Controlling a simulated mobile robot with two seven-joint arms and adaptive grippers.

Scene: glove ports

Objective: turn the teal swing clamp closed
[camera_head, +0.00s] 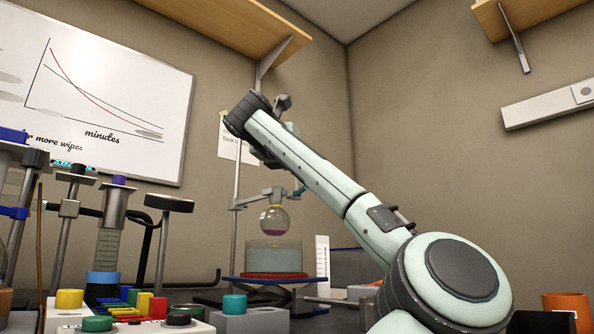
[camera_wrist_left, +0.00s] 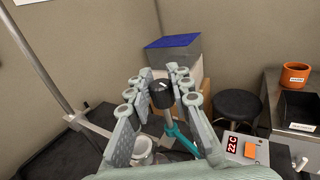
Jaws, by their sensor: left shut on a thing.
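The teal swing clamp (camera_wrist_left: 180,137) is low between my fingers in the left wrist view, with a grey stem and a black knob (camera_wrist_left: 162,94) above it. My left gripper (camera_wrist_left: 160,86) has its fingers on both sides of the black knob and is shut on it. In the head view, a small teal part of the clamp (camera_head: 300,190) shows beside the flask neck. My left arm reaches up from the lower right there and largely hides its gripper. The clamp's exact angle is hard to tell. My right gripper is in neither view.
A round flask (camera_head: 274,220) hangs from a stand rod (camera_head: 237,205) over a glass bath (camera_head: 262,258). Several stands and coloured bench items crowd the left. A wall shelf (camera_head: 215,22) is above my wrist. A stool (camera_wrist_left: 237,105) stands beyond the bench.

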